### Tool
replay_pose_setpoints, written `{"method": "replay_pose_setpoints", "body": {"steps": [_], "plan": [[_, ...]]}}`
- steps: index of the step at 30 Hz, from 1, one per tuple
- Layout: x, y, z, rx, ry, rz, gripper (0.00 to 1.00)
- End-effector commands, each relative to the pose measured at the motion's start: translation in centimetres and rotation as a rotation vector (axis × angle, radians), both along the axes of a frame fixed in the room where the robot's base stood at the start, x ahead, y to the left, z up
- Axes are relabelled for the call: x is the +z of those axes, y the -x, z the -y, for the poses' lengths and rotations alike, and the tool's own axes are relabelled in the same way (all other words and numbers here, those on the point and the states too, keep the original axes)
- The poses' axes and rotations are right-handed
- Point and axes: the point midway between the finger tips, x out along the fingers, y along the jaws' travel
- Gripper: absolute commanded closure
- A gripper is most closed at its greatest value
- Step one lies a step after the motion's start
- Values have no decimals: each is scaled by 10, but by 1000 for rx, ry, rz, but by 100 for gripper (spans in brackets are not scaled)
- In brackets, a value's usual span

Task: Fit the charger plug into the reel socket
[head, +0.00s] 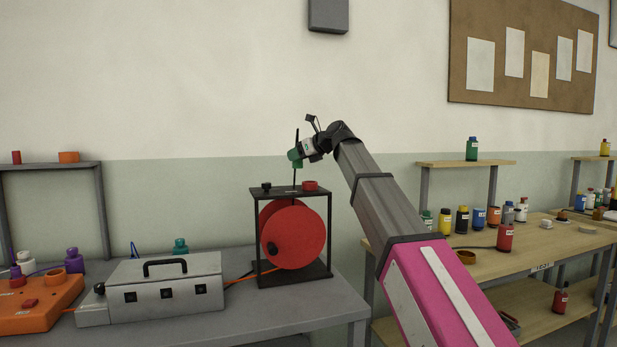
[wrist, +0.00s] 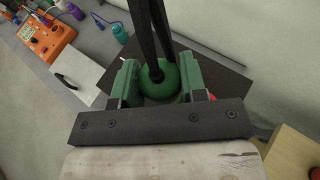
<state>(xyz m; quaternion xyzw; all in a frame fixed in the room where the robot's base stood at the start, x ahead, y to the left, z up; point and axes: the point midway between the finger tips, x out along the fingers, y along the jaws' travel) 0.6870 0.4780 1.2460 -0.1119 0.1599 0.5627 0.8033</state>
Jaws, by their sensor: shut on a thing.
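My gripper (head: 296,155) is above the cable reel in the head view, tilted down to the left. It is shut on a green plug, which shows as a rounded green body (wrist: 160,82) between the jaws in the wrist view. Dark, thin rods or leads run from the plug toward the top of that view. The red reel (head: 300,238) stands in a black frame (head: 327,225) on the grey bench. A red ring-like fitting (head: 310,185) and a small black fitting (head: 266,186) sit on the frame's top plate. I cannot tell which is the socket. The plug appears apart from the plate.
A grey box with a handle (head: 190,285) and an orange unit (head: 40,305) stand left of the reel. A teal bottle-like piece (head: 180,246) is behind the box. A wooden table (head: 545,255) with several bottles is at right.

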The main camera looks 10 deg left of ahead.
Motion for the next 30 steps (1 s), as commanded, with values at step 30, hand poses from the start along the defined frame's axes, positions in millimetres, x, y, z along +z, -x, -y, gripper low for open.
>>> {"method": "replay_pose_setpoints", "body": {"steps": [30], "plan": [[-71, -38, 33, 1, -1, 0, 87]]}}
